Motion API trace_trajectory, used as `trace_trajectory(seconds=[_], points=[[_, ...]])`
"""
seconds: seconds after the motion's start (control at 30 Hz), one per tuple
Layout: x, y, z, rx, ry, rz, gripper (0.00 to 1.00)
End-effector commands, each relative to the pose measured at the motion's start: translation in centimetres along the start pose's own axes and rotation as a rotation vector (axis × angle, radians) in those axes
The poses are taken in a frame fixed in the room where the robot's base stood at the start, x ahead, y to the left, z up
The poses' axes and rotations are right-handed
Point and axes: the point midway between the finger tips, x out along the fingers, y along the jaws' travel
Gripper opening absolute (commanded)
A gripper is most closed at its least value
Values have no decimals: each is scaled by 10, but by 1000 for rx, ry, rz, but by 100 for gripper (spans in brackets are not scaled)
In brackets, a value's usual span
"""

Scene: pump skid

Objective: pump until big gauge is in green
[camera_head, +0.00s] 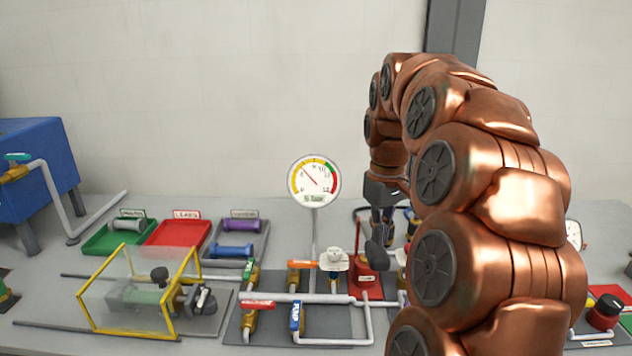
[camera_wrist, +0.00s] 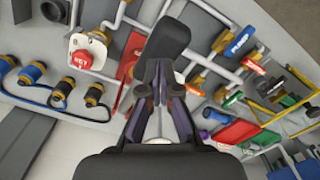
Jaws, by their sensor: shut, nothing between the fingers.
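The big gauge (camera_head: 315,181) stands on a thin post at the middle of the bench. Its needle points up and left into the yellow band; the green band lies further clockwise, before the red. The red hand pump (camera_head: 368,283) stands right of the post; its red body also shows in the wrist view (camera_wrist: 131,58). A black grip (camera_head: 377,256), apparently the pump's handle, shows just below my gripper (camera_head: 384,222). In the wrist view the black grip (camera_wrist: 168,38) lies just beyond my fingertips (camera_wrist: 160,78). My gripper is shut and empty; whether it touches the grip is unclear.
Pipes with blue, orange and green valve handles lie left of the pump. A yellow-framed clear guard (camera_head: 138,293) and green, red (camera_head: 180,232) and grey trays stand further left. A red button (camera_wrist: 82,59) and blue-hosed fittings lie on the pump's other side. My arm hides much of the right side.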

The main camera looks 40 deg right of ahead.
Motion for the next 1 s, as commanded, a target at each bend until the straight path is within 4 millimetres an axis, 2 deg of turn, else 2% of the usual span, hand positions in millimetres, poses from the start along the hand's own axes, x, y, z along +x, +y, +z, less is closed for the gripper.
trace_trajectory(seconds=[0.17, 1.0], points=[[6, 0, 0, 0, 0, 0, 0], [64, 0, 0, 1, -1, 0, 0]])
